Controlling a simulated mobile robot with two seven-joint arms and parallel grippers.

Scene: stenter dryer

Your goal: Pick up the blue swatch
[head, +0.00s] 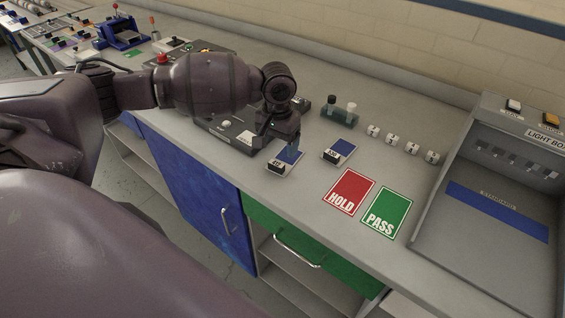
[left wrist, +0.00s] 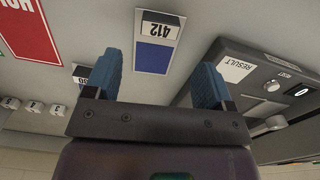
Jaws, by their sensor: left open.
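A blue swatch (head: 289,157) lies flat on the grey bench, partly hidden by my left gripper (head: 283,141) in the head view. A second blue swatch (head: 343,147) lies to the right in the head view. In the left wrist view it is mostly hidden behind a finger. My right gripper is not in view.
A red HOLD card (head: 349,192) and green PASS card (head: 387,212) lie to the right. Several white numbered cubes (head: 391,140) and a dark holder with bottles (head: 339,112) stand behind. A light box (head: 500,190) is at far right; a dark instrument (head: 225,130) is close left.

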